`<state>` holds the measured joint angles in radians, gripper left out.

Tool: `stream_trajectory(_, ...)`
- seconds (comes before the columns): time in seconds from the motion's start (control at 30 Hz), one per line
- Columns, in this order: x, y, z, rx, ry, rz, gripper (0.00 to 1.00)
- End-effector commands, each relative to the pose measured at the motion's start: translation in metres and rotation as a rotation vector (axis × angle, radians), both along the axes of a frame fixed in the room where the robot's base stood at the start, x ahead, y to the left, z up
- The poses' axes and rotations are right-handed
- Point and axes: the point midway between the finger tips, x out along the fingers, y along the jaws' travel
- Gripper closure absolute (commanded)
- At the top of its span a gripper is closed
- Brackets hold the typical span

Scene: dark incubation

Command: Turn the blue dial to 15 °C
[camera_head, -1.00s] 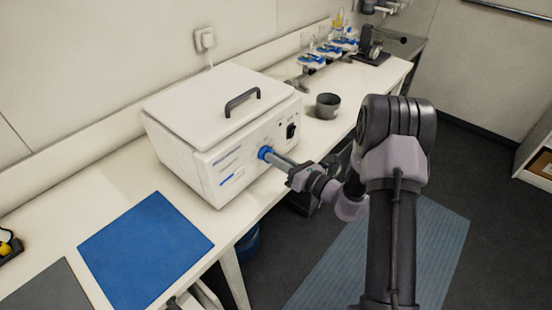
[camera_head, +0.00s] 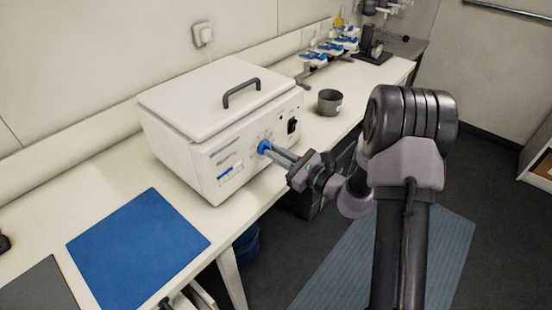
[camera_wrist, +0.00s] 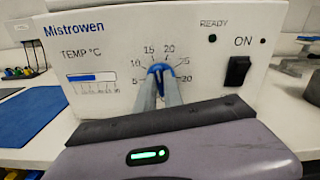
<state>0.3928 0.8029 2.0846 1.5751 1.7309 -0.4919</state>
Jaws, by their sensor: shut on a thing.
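The blue dial (camera_head: 264,146) is on the front panel of a white incubator box (camera_head: 180,165). I cannot clearly make out the dial's pointer. A TEMP °C bar display (camera_wrist: 92,77), partly blue, is left of the dial.
A black ON switch (camera_wrist: 237,71) and a dark READY lamp (camera_wrist: 212,38) are right of the dial. A grey cup (camera_head: 329,102) stands beside the box. A blue mat (camera_head: 138,245) lies on the bench to the left.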

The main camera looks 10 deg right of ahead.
Motion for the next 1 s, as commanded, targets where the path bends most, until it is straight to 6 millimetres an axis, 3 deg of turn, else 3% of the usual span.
stream_trajectory(0.4,-0.0009,0.0007,-0.0019,-0.127,-0.090,0.000,1.00)
stream_trajectory(0.9,-0.0009,0.0007,-0.0009,-0.140,-0.099,0.001,1.00)
stream_trajectory(0.93,-0.0009,0.0008,-0.0009,-0.139,-0.098,0.001,0.82)
stream_trajectory(1.0,-0.0009,0.0007,-0.0008,-0.139,-0.098,0.001,0.69)
